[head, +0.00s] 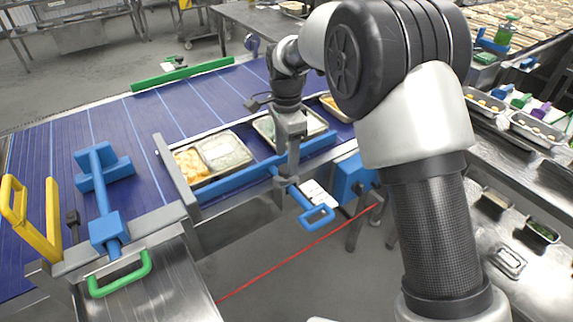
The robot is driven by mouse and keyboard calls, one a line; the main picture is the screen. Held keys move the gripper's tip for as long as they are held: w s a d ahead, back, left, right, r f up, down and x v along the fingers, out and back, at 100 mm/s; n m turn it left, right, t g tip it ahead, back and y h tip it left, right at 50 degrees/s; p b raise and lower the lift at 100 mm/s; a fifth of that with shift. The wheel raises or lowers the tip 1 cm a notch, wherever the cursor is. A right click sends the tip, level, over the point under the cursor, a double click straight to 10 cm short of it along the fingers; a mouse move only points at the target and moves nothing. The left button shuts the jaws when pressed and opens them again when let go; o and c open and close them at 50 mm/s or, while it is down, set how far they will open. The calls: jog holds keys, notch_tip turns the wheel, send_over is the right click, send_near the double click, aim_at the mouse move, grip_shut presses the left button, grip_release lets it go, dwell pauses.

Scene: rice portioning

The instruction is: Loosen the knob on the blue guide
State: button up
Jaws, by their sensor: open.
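The blue guide (235,180) is a long bar along the near edge of the conveyor, beside the food trays. My gripper (284,183) reaches down over the guide's middle from above, with its fingers open. The fingertips are small and dark here, and I cannot tell whether they touch the guide or stand around a knob. I cannot make out a knob on this guide; the gripper may hide it.
Trays of food (222,152) stand on the blue conveyor (60,150) behind the guide. A yellow frame (52,225) and a green handle (120,275) are at left. Steel counters with containers (535,130) stand at right.

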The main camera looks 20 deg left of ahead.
aim_at(286, 168)
jog(key=shift+f, duration=1.55)
jog(key=shift+c, duration=0.2)
jog(key=c, duration=1)
